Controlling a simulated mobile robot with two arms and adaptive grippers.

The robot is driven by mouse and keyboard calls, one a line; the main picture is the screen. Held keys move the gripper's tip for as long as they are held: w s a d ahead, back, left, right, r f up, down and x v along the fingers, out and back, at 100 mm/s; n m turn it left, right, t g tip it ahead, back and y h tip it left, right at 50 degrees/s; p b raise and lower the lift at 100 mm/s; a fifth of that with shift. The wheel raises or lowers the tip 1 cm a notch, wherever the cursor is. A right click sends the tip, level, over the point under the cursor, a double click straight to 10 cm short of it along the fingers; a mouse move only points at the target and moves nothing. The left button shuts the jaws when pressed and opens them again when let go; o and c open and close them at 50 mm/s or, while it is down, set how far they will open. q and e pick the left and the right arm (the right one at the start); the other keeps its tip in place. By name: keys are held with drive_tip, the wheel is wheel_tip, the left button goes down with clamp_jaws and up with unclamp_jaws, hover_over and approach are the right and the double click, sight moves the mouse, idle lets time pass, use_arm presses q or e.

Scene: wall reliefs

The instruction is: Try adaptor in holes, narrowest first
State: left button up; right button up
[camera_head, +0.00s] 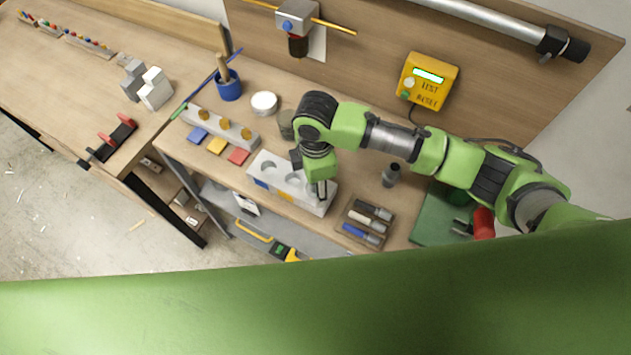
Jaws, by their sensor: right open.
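A pale grey block with round holes (262,163) lies near the front edge of the bench, with a blue and a yellow mark on its front. My right gripper (321,190) points down over the right end of this block, with its jaws apart. It hides the hole there, and I cannot tell whether anything is between or below the fingers. A small dark grey cylinder (390,176) stands upright to the right of the block. I cannot tell whether it is the adaptor. My left gripper is not in view.
A tray (343,229) with grey and blue cylinders lies right of the block. A green mat (428,229) with a red-handled tool (483,224) is further right.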

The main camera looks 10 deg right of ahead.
wheel_tip(320, 180, up, 12)
drive_tip(key=shift+s+r, duration=0.1)
idle(0.5)
idle(0.7)
